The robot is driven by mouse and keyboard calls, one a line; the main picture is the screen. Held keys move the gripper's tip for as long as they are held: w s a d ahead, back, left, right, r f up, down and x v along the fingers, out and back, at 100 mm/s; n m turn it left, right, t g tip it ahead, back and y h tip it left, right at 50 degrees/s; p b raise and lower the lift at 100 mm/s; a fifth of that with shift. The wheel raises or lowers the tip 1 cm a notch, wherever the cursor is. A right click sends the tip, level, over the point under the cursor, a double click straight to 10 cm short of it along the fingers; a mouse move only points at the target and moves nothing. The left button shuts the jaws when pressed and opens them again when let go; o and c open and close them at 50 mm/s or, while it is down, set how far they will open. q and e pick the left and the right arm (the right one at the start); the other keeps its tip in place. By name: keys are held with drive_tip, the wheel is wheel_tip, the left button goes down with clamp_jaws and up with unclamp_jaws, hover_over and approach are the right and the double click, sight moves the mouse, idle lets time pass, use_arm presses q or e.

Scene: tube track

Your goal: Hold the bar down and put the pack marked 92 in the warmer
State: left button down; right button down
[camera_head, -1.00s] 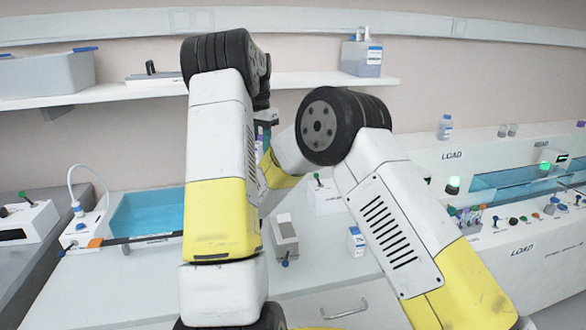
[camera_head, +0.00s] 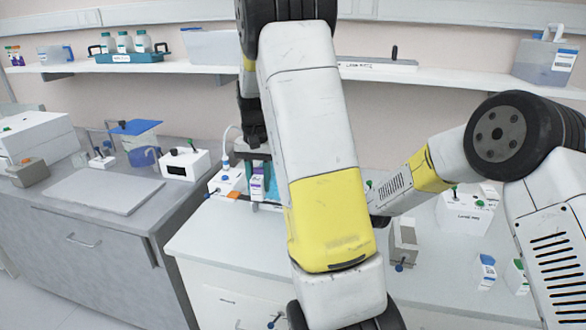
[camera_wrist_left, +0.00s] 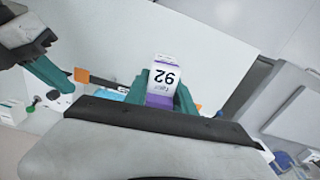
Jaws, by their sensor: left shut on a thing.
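The pack marked 92 (camera_wrist_left: 165,77), white with a purple end, is gripped between the teal fingers of my left gripper (camera_wrist_left: 160,96). In the head view the pack (camera_head: 257,186) shows below my left gripper (camera_head: 262,168), partly hidden by my left arm. The dark bar with an orange end (camera_head: 214,193) shows left of it. The warmer's blue basin is mostly hidden behind my left arm. A teal finger of my right gripper (camera_wrist_left: 48,74) shows in the left wrist view, close to an orange piece (camera_wrist_left: 82,75); its jaws are not clear.
Other packs (camera_head: 486,271) stand on the counter at right, near a grey box (camera_head: 403,242). A shelf (camera_head: 170,68) with bottles and tubs runs above. A white device (camera_head: 184,164) and a flat grey plate (camera_head: 101,190) are on the left bench.

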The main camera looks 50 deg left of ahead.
use_arm(q)
drive_tip(key=shift+s+n, duration=0.4)
drive_tip(key=shift+s, duration=0.85)
drive_tip(key=shift+w+a+f, duration=0.75)
drive_tip(key=shift+w+f, duration=0.25)
drive_tip(key=shift+f, duration=0.05)
drive_tip(key=shift+w+a+f, duration=0.7)
drive_tip(key=shift+w+f, duration=0.25)
drive_tip(key=shift+f, duration=0.05)
use_arm(e)
drive_tip(key=shift+f, duration=0.15)
